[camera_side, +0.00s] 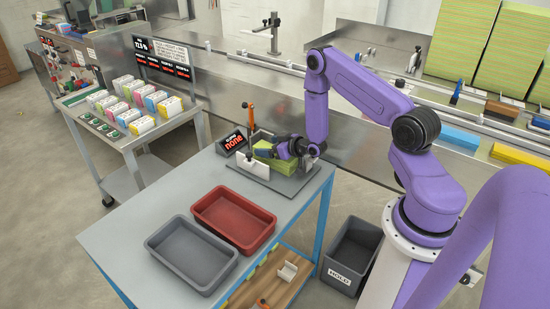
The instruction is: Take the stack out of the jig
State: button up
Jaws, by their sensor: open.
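An orange-handled clamp (251,117) stands upright behind the jig.
A red tray (234,222) and a grey tray (191,253) stand on the table in front of the jig. A dark bin marked HOLD (352,257) is on the floor. A cart with cartons (133,105) stands left.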

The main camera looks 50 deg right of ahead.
jog(key=shift+w+f, duration=0.2)
jog(key=shift+w, duration=0.35)
jog(key=c, duration=1.2)
jog(key=shift+o, duration=0.2)
